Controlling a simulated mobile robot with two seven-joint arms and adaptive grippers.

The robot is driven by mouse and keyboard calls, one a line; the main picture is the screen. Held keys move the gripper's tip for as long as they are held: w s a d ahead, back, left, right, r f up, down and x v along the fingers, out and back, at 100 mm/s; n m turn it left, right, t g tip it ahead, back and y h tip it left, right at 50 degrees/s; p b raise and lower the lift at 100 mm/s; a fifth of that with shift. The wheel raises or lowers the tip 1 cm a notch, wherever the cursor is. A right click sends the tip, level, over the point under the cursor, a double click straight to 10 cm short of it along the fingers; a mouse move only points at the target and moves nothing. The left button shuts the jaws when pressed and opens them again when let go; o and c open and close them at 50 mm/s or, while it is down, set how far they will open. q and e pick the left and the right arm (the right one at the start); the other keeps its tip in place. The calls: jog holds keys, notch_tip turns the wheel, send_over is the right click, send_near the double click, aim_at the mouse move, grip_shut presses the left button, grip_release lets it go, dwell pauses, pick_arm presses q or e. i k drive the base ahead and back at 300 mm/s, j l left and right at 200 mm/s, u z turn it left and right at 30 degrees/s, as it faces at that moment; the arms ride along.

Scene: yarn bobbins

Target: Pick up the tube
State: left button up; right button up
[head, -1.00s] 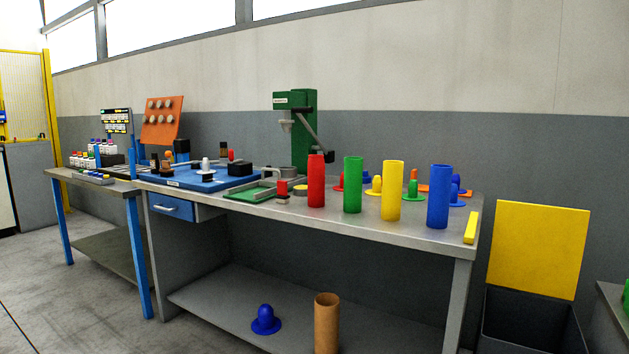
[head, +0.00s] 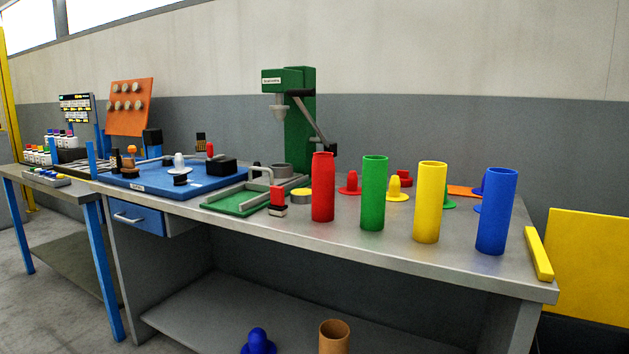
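Several upright tubes stand in a row on the grey workbench (head: 400,248) in the head view: a red tube (head: 323,188), a green tube (head: 373,194), a yellow tube (head: 430,203) and a blue tube (head: 496,212). A brown cardboard-coloured tube (head: 334,340) stands on the lower shelf, cut off by the bottom edge of the picture. The task does not name a colour, and I cannot tell which tube is meant. Neither of my grippers is in view.
Behind the tubes are flanged caps, such as a yellow one (head: 397,188). A green press (head: 297,120), a blue board (head: 185,183) and a green tray (head: 240,202) occupy the bench's left and back. A yellow bar (head: 539,254) lies at the right end. A blue cap (head: 258,342) sits on the lower shelf (head: 220,310).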

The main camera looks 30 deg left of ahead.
aim_at(324, 169)
jog(key=i+j, duration=0.35)
jog(key=j, duration=0.15)
jog(key=i+j, duration=0.35)
jog(key=j, duration=0.2)
